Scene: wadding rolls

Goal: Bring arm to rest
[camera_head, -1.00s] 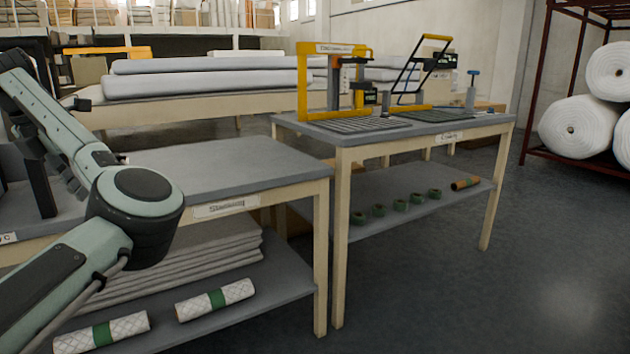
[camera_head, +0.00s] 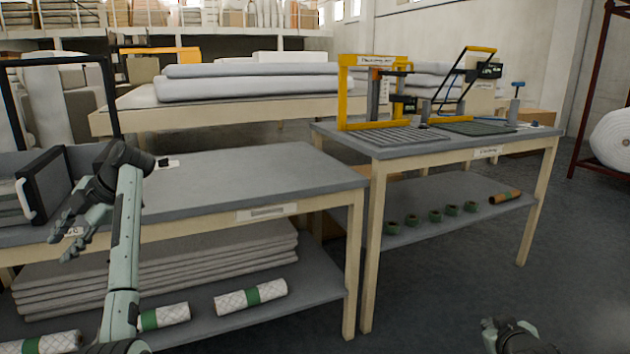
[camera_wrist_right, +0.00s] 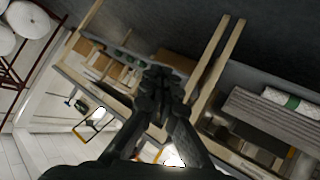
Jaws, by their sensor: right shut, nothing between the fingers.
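My left arm rises from the bottom left in the head view, and its gripper (camera_head: 62,246) hangs in front of the left table (camera_head: 230,172), pointing down and left. No held object shows at it, but its small, dark fingers do not show clearly whether they are parted. Part of my right arm (camera_head: 512,338) shows at the bottom right edge of the head view, above the floor. In the right wrist view my right gripper (camera_wrist_right: 165,80) is shut and empty, its fingertips together. The rest of the right arm is out of view.
A black-framed bin (camera_head: 46,184) stands on the left table, close to the left gripper. White rolls (camera_head: 250,293) and folded grey sheets (camera_head: 180,258) lie on its lower shelf. The right table (camera_head: 440,146) bears yellow-framed devices (camera_head: 344,95). The floor (camera_head: 450,290) at right is open.

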